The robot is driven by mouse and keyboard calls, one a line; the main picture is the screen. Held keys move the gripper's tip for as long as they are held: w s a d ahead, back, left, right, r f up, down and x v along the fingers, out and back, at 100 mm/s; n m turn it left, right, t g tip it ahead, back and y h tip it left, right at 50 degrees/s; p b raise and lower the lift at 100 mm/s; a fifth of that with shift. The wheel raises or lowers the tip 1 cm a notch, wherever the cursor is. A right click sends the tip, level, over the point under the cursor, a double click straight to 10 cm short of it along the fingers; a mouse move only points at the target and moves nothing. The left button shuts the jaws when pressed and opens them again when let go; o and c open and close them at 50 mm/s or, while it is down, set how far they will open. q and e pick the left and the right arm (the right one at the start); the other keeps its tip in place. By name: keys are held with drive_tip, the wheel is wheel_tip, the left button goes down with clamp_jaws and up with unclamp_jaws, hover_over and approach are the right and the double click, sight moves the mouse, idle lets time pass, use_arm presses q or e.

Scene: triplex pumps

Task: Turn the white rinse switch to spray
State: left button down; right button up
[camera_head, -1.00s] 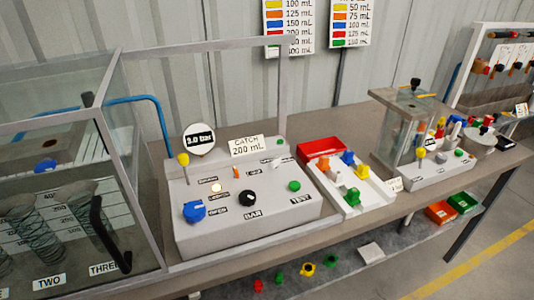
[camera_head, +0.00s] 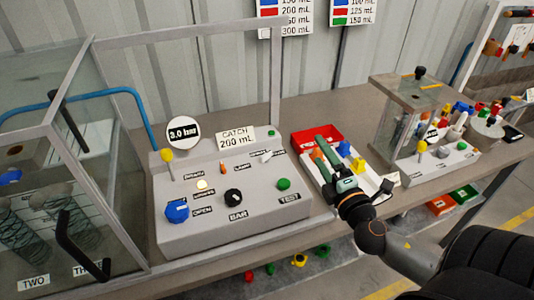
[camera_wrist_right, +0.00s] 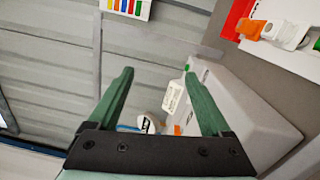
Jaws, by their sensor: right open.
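The small white switch (camera_head: 266,157) sits at the back right of the grey sloped control console (camera_head: 235,221), between small labels too blurred to read surely. My right gripper (camera_head: 318,148) is open and empty, with green fingers, over the red-and-white tray to the right of the console. It is apart from the switch. In the right wrist view the open fingers (camera_wrist_right: 160,74) frame the wall, and the console (camera_wrist_right: 240,105) lies beyond the right finger. The switch cannot be made out there. My left gripper is not in view.
The console also carries a blue knob (camera_head: 177,211), a black knob (camera_head: 233,196), a green button (camera_head: 284,184) and a yellow-topped lever (camera_head: 167,156). A metal frame post (camera_head: 276,85) rises at the back.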

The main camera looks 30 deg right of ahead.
drive_tip(key=w+a+r+n+y, duration=0.1)
drive_tip(key=w+a+n+y, duration=0.2)
drive_tip(key=n+y, duration=0.6)
drive_tip(key=n+g, duration=0.4)
drive_tip(key=n, duration=0.9)
approach(267, 156)
drive_tip(key=s+r, duration=0.2)
drive_tip(key=shift+s+d+r, duration=0.2)
drive_tip(key=shift+s+d, duration=0.05)
drive_tip(key=shift+s, duration=0.15)
drive_tip(key=shift+w+d+f+n+g, duration=0.1)
drive_tip(key=shift+d+f+n+g, duration=0.2)
drive_tip(key=shift+d+n+g, duration=0.1)
drive_tip(key=shift+x, duration=6.1)
clamp_jaws()
